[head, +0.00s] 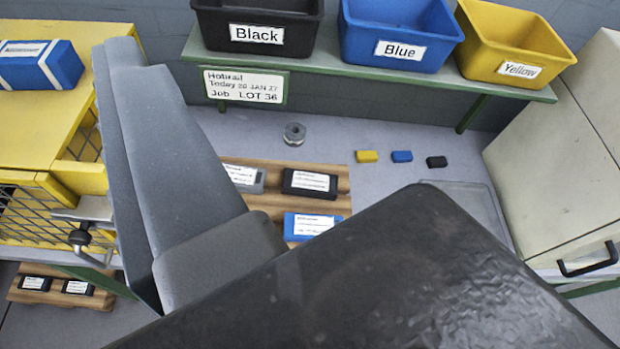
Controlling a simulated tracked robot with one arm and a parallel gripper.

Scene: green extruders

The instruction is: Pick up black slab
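A large, glossy black slab (420,275) with a crinkled surface fills the lower middle and right of the head view, very close to the camera. One grey finger of my gripper (215,250) comes in from the upper left, and its pad lies against the slab's left side. The other finger is hidden, probably behind the slab. My gripper appears shut on the slab and holds it above the table.
A wooden board (345,207) carries labelled black (310,182), grey (243,177) and blue (308,226) blocks. Small yellow, blue and black pieces (436,162) lie beyond. Black, blue and yellow bins (402,35) stand on a rear shelf. A beige cabinet (560,150) is right; yellow caged equipment (45,130) is left.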

